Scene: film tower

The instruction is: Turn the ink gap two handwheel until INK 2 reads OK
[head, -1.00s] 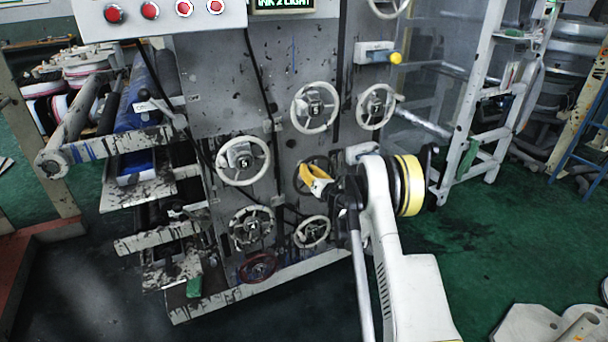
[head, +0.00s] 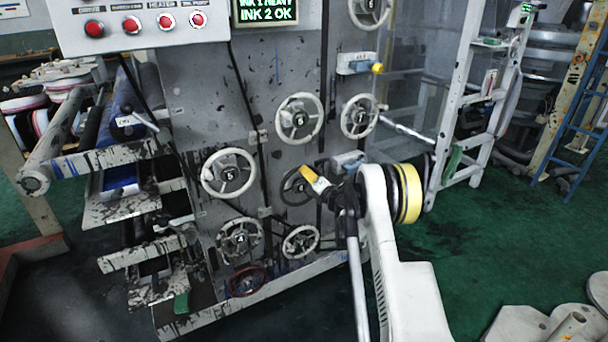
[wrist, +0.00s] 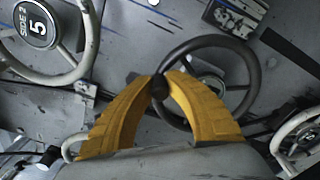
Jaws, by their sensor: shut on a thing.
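The display (head: 265,12) at the top of the press reads INK 2 OK on its lower line and INK 1 HEAVY above it. My gripper (head: 306,171) is at a dark handwheel (head: 284,189) on the grey press panel, near the upper part of its rim. In the wrist view my gripper (wrist: 160,84) has its yellow fingers shut on the dark knob at the rim of the dark handwheel (wrist: 257,75). The fingers cover part of the rim and hub, and I cannot read this wheel's label.
Pale handwheels surround the dark one, including one at left (head: 229,174), one above (head: 299,119) and one below (head: 300,242). A red handwheel (head: 248,282) sits low. A yellow-knobbed lever (head: 377,68) juts out above. Green floor (head: 475,245) is open at right.

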